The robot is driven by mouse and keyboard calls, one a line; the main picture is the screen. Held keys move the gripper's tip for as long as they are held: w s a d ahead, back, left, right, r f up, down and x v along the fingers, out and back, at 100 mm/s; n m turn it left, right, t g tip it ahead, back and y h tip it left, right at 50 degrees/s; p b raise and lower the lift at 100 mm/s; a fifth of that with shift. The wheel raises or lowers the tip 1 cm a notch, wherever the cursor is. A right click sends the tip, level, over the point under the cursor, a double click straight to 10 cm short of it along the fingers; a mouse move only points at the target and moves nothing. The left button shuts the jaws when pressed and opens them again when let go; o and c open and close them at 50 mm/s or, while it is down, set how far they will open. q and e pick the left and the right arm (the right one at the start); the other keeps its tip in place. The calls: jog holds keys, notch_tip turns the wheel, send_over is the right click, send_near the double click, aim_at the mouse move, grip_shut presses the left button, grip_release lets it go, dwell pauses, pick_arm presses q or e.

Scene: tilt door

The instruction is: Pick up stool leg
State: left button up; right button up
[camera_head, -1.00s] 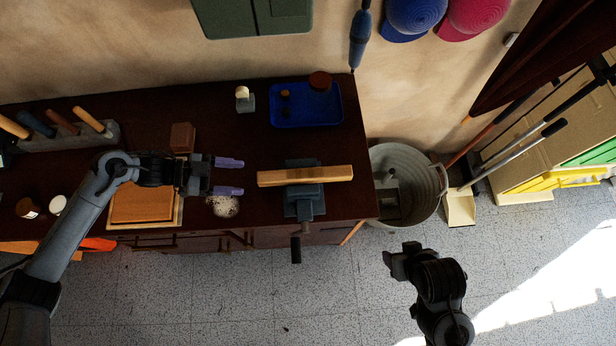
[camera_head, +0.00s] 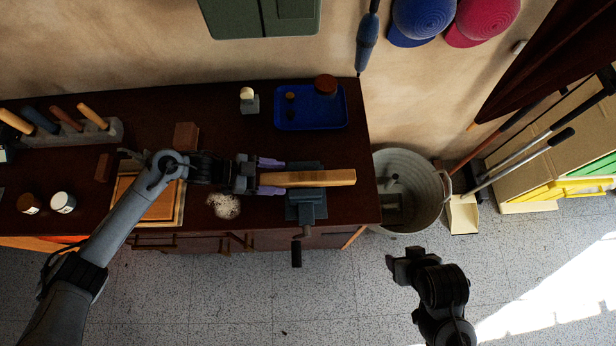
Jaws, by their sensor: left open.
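The stool leg is a light wooden bar (camera_head: 325,177) lying level across the grey vise (camera_head: 306,207) near the front right of the dark workbench. My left gripper (camera_head: 272,176) is open at the bar's left end. Its two purple fingertips lie one on the far side and one on the near side of that end. Whether they touch the wood I cannot tell. My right gripper (camera_head: 399,259) is over the floor to the right of the bench, away from the bar. Its fingertips cannot be made out clearly.
A blue tray (camera_head: 338,112) with small round items stands behind the vise. A pale pile (camera_head: 225,206) lies left of the vise. A tool rack (camera_head: 75,131) and two jars stand at the left. A metal tub (camera_head: 420,178) stands right of the bench (camera_head: 225,110).

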pick_arm(q)
jog(key=shift+d+f, duration=0.1)
jog(key=shift+d, duration=0.05)
jog(key=shift+c, duration=0.3)
jog(key=c, duration=1.1)
